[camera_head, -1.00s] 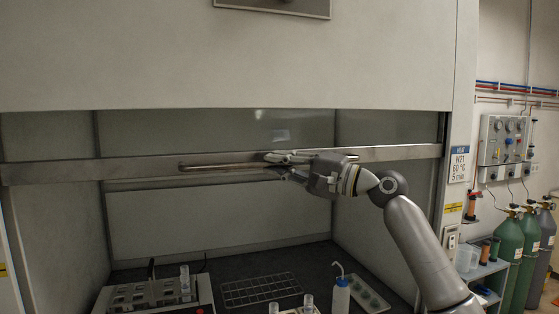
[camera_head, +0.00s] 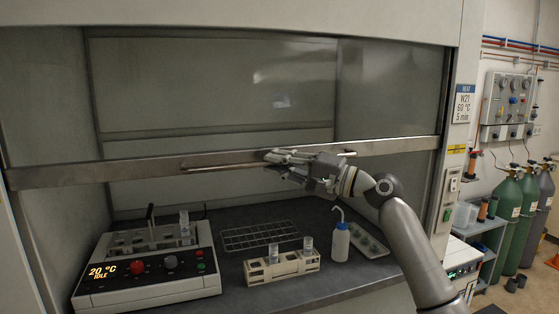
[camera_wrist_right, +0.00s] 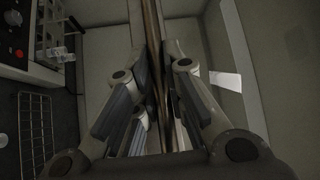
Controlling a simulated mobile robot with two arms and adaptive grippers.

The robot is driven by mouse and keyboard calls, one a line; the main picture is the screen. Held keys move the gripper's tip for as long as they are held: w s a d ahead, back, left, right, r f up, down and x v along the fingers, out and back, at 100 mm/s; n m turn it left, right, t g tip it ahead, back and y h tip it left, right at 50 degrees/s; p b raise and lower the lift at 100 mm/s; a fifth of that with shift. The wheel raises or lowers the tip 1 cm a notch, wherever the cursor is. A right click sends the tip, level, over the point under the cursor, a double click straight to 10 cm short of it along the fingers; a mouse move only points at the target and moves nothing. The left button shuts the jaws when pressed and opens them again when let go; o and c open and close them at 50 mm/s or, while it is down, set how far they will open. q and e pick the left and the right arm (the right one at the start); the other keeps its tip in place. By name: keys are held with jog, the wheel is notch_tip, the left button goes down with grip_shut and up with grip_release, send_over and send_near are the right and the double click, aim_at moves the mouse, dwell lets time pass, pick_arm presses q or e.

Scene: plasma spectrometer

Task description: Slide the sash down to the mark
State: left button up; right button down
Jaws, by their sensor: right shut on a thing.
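The sash (camera_head: 210,80) is a glass pane across the fume hood opening, with a metal rail (camera_head: 100,172) along its lower edge. A long bar handle (camera_head: 225,166) runs along the rail. My right gripper (camera_head: 275,160) is shut on this handle near its middle; in the right wrist view the handle (camera_wrist_right: 157,50) runs between the fingers. A yellow label (camera_head: 456,149) is on the right frame post, close to the height of the rail's right end. I cannot read whether it is the mark. My left gripper is out of view.
Inside the hood, below the rail, stand a heater block (camera_head: 150,290) with tubes, a wire rack (camera_head: 250,236), a tube rack (camera_head: 255,275), a wash bottle (camera_head: 340,243) and a tray (camera_head: 368,240). Gas cylinders (camera_head: 508,205) stand outside on the right.

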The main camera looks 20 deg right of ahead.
jog(key=c, duration=1.5)
grip_release()
jog(key=v, duration=1.2)
